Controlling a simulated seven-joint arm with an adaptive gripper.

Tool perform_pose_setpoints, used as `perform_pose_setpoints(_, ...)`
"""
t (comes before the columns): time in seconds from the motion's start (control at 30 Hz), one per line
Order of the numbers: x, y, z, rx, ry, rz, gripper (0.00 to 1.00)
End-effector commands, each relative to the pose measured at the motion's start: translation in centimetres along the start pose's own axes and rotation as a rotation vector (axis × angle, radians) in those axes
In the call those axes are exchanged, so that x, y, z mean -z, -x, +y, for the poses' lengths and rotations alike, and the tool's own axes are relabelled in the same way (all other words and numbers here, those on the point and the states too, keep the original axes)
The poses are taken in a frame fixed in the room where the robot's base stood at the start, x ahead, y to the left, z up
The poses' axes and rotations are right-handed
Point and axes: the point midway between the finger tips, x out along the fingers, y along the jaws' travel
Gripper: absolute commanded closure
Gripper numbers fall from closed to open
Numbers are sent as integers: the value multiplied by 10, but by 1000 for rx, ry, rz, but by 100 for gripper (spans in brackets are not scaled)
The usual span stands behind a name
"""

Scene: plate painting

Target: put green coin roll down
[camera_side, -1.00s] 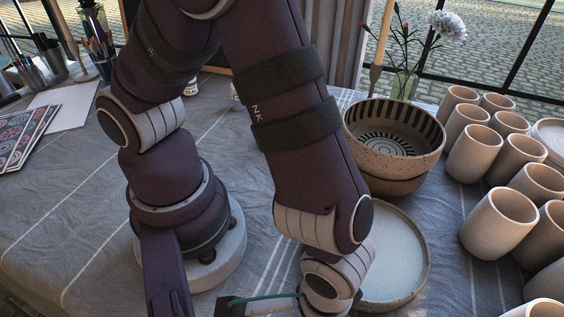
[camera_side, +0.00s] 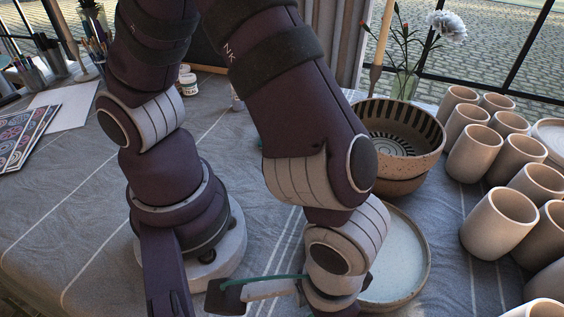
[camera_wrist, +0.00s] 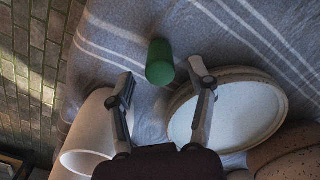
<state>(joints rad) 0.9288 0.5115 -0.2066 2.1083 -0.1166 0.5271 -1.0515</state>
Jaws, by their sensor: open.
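The green coin roll (camera_wrist: 160,62) shows in the wrist view as a short green cylinder on the grey striped cloth, just past my fingertips and roughly midway between them. My gripper (camera_wrist: 163,84) is open, with its two fingers spread wide and nothing between them. The roll appears apart from both fingers. In the side view, my fingers and the roll are out of sight, with my wrist at the bottom edge.
A pale plate (camera_side: 418,288) with a speckled rim lies right beside my wrist, and my right finger overlaps it in the wrist view. Striped bowls (camera_side: 432,150) stand behind it. Several clay cups (camera_side: 497,222) crowd the right. A cup (camera_wrist: 88,128) is near my left finger.

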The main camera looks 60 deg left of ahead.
Motion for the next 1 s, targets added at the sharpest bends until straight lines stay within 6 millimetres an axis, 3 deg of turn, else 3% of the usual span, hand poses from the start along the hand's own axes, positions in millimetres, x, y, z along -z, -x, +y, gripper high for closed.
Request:
perform_pose_setpoints(0.2, 1, 55, 1, -7, 1, 5, 44)
perform_pose_setpoints(0.47, 7, 89, -5, -11, 4, 16, 44)
perform_pose_setpoints(0.57, 36, 109, -36, -50, 16, 88, 44)
perform_pose_setpoints(0.7, 68, 141, -113, -77, 28, 260, 44)
perform_pose_setpoints(0.83, 68, 156, -171, -46, 24, 404, 44)
perform_pose_setpoints(0.9, 63, 160, -189, -23, 17, 454, 44)
perform_pose_setpoints(1.0, 59, 161, -200, -3, 6, 487, 44)
